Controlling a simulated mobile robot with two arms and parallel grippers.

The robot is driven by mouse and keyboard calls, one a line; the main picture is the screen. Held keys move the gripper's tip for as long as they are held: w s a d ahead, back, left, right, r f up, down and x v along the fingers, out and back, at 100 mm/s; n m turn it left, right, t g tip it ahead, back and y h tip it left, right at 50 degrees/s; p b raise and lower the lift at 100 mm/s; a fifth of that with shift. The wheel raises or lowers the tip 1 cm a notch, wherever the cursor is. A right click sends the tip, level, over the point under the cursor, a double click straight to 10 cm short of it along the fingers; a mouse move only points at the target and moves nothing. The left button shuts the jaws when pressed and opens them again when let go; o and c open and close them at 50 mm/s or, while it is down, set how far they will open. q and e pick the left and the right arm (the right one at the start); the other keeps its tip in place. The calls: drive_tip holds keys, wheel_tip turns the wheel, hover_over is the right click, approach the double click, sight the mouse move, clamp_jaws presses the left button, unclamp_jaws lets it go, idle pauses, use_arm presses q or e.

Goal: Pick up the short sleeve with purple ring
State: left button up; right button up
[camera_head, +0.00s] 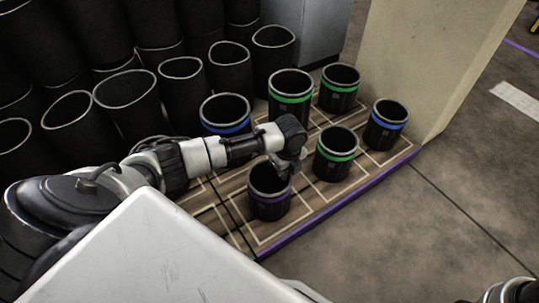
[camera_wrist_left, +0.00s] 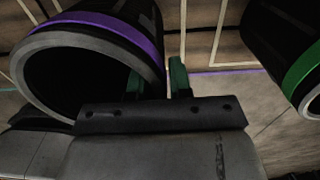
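The short black sleeve with a purple ring (camera_head: 269,193) stands upright at the front of the wooden pallet. In the left wrist view its grey-rimmed mouth and purple band (camera_wrist_left: 117,27) fill the upper left. My left gripper (camera_head: 287,168) is at the right side of its rim. In the left wrist view the two green fingertips (camera_wrist_left: 157,82) are apart, one over the sleeve's mouth and one outside, with the rim between them. I see no firm contact with the wall. My right gripper does not show; only a piece of my right arm shows at the lower right.
Green-ringed sleeves (camera_head: 336,152) and blue-ringed sleeves (camera_head: 385,123) stand close by on the pallet (camera_head: 300,214), which has a purple front edge. Tall black sleeves (camera_head: 131,101) crowd the back left. A beige block (camera_head: 431,60) stands behind.

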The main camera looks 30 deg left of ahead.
use_arm(q)
clamp_jaws()
idle(1.1)
